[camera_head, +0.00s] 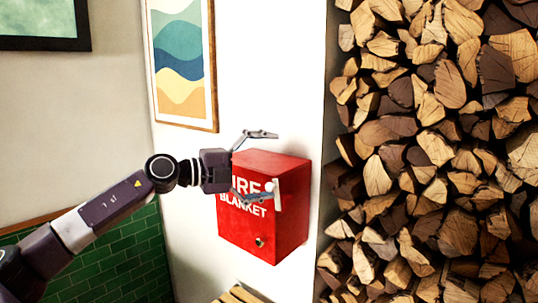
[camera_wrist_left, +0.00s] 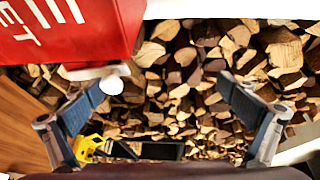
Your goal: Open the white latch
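The red box (camera_head: 250,165) lettered "FIRE BLANKET" is mounted on the white wall. The white latch (camera_head: 277,196), a short bar with a round knob, is on its front near the right edge. In the left wrist view the latch's knob (camera_wrist_left: 112,84) shows under the red box (camera_wrist_left: 75,30), close to the left fingertip; contact cannot be told. My left gripper (camera_head: 272,168) is open, its fingers spread wide, one above and one low in front of the box by the latch. Nothing shows between its fingers in the left wrist view (camera_wrist_left: 168,80). My right gripper is out of view.
A small round metal knob (camera_head: 260,242) is low on the box front. Stacked firewood (camera_head: 430,150) fills the recess at right. A framed print (camera_head: 182,60) hangs above left. A yellow object (camera_wrist_left: 88,148) shows low in the left wrist view.

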